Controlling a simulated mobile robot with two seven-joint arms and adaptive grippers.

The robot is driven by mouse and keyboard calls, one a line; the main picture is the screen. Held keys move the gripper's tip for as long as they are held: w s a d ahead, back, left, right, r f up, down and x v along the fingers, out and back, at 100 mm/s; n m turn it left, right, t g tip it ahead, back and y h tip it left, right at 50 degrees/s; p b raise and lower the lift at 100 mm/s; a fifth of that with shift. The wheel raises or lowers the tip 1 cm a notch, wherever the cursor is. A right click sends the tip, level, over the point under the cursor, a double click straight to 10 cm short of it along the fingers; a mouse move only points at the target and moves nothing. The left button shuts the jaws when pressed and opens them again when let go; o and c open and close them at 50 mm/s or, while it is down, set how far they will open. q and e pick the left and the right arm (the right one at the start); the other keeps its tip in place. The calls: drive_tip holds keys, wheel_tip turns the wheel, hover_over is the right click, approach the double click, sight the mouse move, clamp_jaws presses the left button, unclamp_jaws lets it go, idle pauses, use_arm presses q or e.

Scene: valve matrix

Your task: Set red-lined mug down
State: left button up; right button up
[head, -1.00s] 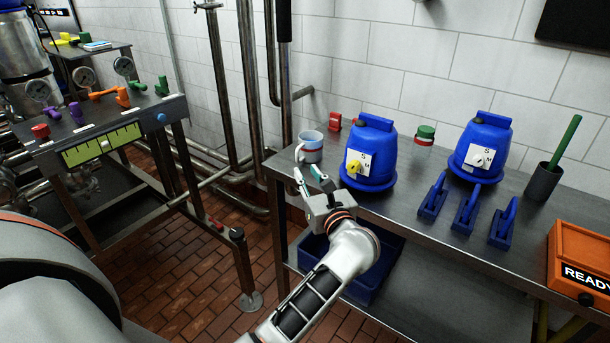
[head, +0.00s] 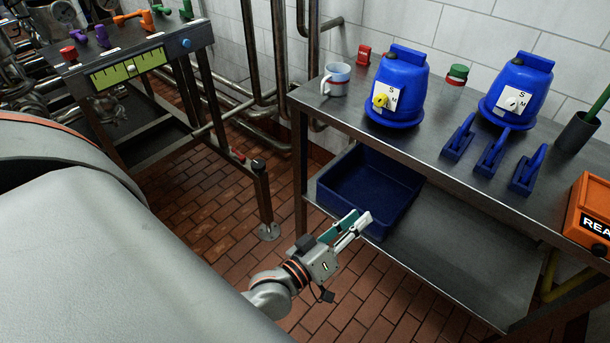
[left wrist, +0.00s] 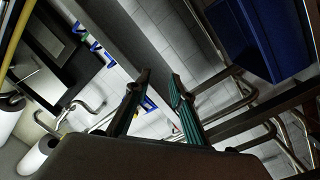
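The pale blue-and-white mug (head: 336,78), with a reddish band, stands upright on the left end of the metal table (head: 437,178). Nothing is holding it. My left gripper (head: 355,226) is below the tabletop, well apart from the mug, in front of the blue bin on the lower shelf. Its two fingers, with teal pads, show apart and empty in the left wrist view (left wrist: 160,100). The mug cannot be made out in the left wrist view. My right gripper is not in view.
Beside the mug are a red block (head: 364,54) and a blue dome unit (head: 398,88) with a yellow knob. A second dome unit (head: 518,90) and several blue levers stand further right. The blue bin (head: 370,187) sits on the lower shelf.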

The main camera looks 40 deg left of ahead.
use_arm(q)
drive_tip(key=s+a+f+m+g+y, duration=0.1)
drive_tip(key=s+f+m+g, duration=0.6)
drive_tip(key=s+f, duration=0.8)
drive_tip(key=a+f+m, duration=0.1)
drive_tip(key=m, duration=0.2)
drive_tip(key=shift+s+a+f+g, duration=0.3)
drive_tip(key=shift+s+a+f, duration=0.05)
drive_tip(key=shift+a, duration=0.05)
drive_tip(key=shift+r, duration=0.1)
